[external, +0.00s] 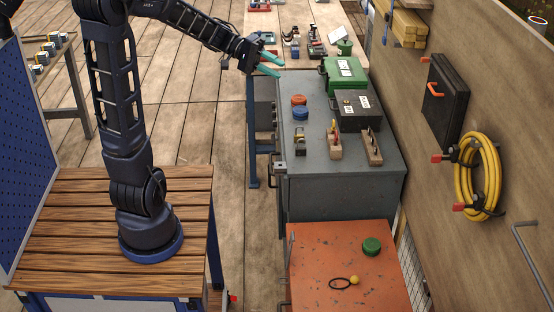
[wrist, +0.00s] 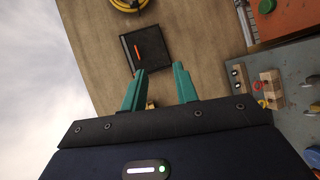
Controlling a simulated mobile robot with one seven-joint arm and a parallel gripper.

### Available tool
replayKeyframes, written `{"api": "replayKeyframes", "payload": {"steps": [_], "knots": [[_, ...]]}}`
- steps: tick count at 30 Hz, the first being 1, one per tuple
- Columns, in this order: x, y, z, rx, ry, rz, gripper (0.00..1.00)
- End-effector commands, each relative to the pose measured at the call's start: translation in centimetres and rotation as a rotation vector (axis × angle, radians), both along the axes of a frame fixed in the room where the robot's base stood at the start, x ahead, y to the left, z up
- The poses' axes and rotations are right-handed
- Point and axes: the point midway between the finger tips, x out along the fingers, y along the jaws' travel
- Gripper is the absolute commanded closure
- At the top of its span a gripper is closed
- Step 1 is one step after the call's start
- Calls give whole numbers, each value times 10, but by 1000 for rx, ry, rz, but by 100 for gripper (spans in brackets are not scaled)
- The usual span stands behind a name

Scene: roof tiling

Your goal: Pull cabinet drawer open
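The grey cabinet (external: 345,178) stands right of my arm in the external view, with its front side facing left. A small handle or latch (external: 279,167) shows at its near front corner. The drawer fronts are mostly hidden by the steep angle, so I cannot tell how they stand. My gripper (external: 274,62) is above and beyond the cabinet's far left corner, apart from it. Its two green fingers are spread with nothing between them; the wrist view shows the same gap between the fingertips (wrist: 161,68). The grey cabinet top (wrist: 290,110) lies at the right of the wrist view.
On the cabinet top are a green case (external: 344,74), a black box (external: 358,108), orange and blue lids and wooden blocks. An orange-red cabinet (external: 330,285) stands nearer. The wall holds a yellow hose (external: 478,178) and black case (external: 446,98).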

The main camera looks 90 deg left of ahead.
Motion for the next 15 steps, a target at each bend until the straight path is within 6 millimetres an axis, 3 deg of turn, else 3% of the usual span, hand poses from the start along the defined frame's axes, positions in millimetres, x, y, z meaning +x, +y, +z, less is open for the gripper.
{"api": "replayKeyframes", "payload": {"steps": [1, 9, 15], "knots": [[-5, 21, 0, -24, -32, 45, 70], [-42, 124, 5, -97, -237, 283, 70], [-82, 189, 6, -119, -371, 448, 70]]}}
